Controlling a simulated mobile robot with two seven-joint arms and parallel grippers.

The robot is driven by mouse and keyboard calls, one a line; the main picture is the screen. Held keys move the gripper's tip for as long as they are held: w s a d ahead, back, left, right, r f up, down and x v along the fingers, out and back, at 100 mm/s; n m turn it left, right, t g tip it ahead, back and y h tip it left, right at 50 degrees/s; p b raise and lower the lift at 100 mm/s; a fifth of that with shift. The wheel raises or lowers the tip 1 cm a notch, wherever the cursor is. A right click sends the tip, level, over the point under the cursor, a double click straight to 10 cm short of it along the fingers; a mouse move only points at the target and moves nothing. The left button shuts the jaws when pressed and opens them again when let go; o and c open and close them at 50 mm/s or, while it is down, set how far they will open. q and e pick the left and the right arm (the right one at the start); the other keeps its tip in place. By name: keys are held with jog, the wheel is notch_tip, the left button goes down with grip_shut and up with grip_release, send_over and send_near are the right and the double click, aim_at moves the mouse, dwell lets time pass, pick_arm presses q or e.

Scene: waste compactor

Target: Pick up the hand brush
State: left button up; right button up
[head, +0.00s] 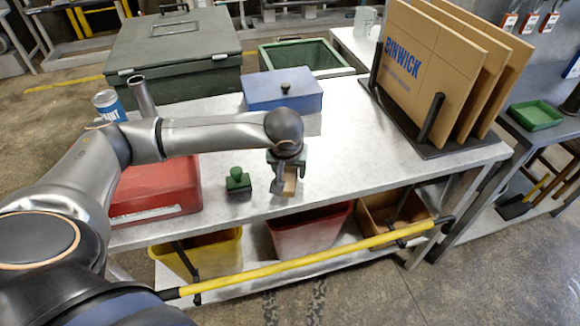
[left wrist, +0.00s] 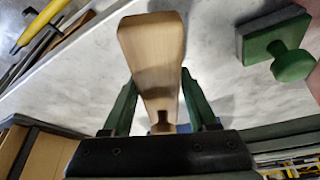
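The hand brush (head: 290,186) is on the metal bench near its front edge, mostly hidden by my left gripper in the head view. In the left wrist view its pale wooden handle (left wrist: 155,45) points away from the gripper and narrows toward it. My left gripper (head: 286,176) is right above it, pointing down. In the left wrist view the green fingers (left wrist: 160,105) stand one on each side of the wood, with small gaps visible, so it looks open around the brush. The bristles are hidden. My right gripper is not in view.
A green knobbed block (head: 238,181) stands close left of the brush. A red case (head: 157,188) is farther left, a blue lidded box (head: 283,91) behind, and cardboard sheets in a rack (head: 433,148) at right. A yellow bar (head: 310,262) runs along the front.

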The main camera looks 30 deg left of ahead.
pick_arm(q)
grip_shut()
jog(key=shift+r, duration=0.2)
dwell(0.3)
